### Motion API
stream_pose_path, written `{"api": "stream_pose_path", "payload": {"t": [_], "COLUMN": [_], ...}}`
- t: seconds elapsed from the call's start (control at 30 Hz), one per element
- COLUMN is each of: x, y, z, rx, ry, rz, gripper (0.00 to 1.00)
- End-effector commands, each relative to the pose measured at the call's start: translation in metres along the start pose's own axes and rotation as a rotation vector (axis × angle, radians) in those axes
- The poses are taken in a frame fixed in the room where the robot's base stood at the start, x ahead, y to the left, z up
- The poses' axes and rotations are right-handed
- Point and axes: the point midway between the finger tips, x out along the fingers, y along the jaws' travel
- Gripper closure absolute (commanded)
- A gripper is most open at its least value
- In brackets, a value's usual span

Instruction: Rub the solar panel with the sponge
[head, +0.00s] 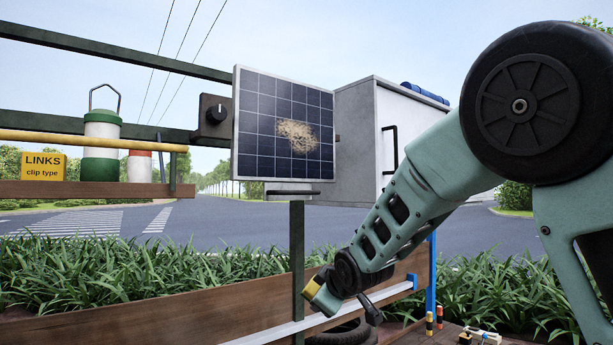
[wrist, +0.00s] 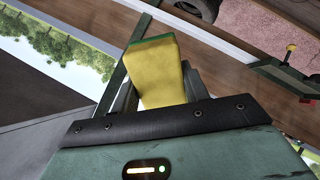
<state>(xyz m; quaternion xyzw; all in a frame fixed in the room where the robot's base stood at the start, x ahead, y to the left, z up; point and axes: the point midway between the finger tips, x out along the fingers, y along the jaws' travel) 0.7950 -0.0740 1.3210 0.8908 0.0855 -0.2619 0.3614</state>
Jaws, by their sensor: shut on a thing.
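The solar panel (head: 258,108) stands tilted on a post in the head view, with a tan dirt patch (head: 297,136) right of its middle. My gripper (head: 324,299) is below and slightly right of the panel, well apart from it. It is shut on the sponge (head: 312,287), a yellow block that also shows in the wrist view (wrist: 158,76) with a green layer at its far end. The sponge sticks out past the fingers and touches nothing else that I can see. The panel cannot be made out in the wrist view.
A grey cabinet (head: 357,140) stands right behind the panel, and a knob box (head: 212,115) is at its left. A green post (head: 297,250) runs below the panel. A shelf (head: 90,189) at left holds a green-and-white canister (head: 101,145). A tyre (head: 345,334) lies below my gripper.

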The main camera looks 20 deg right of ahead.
Motion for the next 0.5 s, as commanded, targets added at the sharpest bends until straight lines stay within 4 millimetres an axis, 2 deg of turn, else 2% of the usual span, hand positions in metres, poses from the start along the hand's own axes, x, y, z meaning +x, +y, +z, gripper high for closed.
{"api": "stream_pose_path", "payload": {"t": [0.03,0.1,0.27,0.5], "x": [-0.008,-0.016,-0.029,-0.058], "y": [0.011,0.020,0.034,0.062], "z": [-0.010,-0.021,-0.039,-0.076], "rx": [0.000,-0.013,-0.029,-0.057], "ry": [0.026,0.060,0.119,0.226], "rz": [0.010,0.022,0.036,0.066], "gripper": [0.73,0.73,0.73,0.73]}}
